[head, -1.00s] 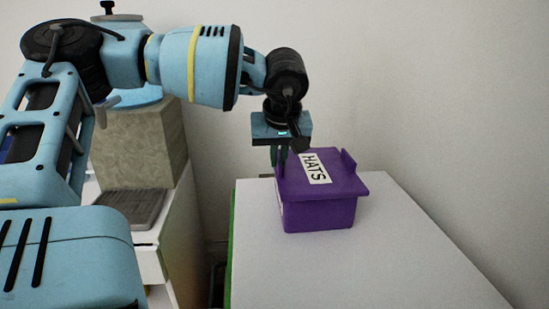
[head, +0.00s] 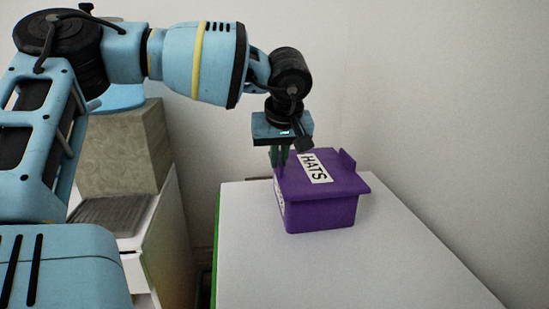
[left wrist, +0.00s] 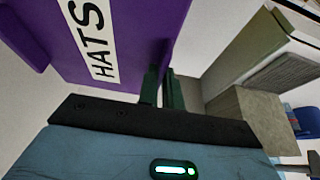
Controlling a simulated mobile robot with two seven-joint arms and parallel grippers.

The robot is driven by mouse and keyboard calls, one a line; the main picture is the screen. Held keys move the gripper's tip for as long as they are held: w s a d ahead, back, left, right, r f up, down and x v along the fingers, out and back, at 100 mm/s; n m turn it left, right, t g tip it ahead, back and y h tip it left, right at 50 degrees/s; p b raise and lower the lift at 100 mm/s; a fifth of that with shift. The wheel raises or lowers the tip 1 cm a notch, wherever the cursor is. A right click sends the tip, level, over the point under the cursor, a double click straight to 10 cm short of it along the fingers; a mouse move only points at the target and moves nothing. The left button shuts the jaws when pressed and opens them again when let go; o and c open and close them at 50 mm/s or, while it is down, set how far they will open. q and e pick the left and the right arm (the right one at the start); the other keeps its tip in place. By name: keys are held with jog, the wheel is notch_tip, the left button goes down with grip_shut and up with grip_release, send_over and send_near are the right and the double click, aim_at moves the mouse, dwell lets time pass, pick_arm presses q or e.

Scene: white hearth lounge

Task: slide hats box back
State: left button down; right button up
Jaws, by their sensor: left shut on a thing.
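The hats box (head: 325,208) is purple, with a lid and a white label reading HATS. It stands upright on the white table top, near the wall. A raised tab stands at the lid's right edge. My left gripper (head: 279,157) points down at the lid's left edge, shut on the box's edge there; its fingers hide the exact grip. In the left wrist view the fingers (left wrist: 161,88) are close together at the edge of the purple box (left wrist: 130,50). My right gripper is not in view.
The white table (head: 260,260) is clear in front of the box and to its right. The wall (head: 430,100) rises close behind. To the left, a beige patterned block (head: 125,155) stands on a lower white cabinet (head: 150,245), beside a grey tray-like thing (head: 110,212).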

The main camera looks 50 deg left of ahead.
aim_at(301, 166)
pick_arm(q)
jog(key=shift+w+d+b, duration=0.15)
jog(key=shift+w+d, duration=0.25)
jog(key=shift+w, duration=0.35)
jog(key=shift+w+d+b, duration=0.2)
jog(key=shift+w+d, duration=0.25)
jog(key=shift+w, duration=0.35)
jog(key=shift+w+d+b, duration=0.15)
jog(key=shift+w+d, duration=0.25)
jog(key=shift+w, duration=0.35)
jog(key=c, duration=1.5)
grip_release()
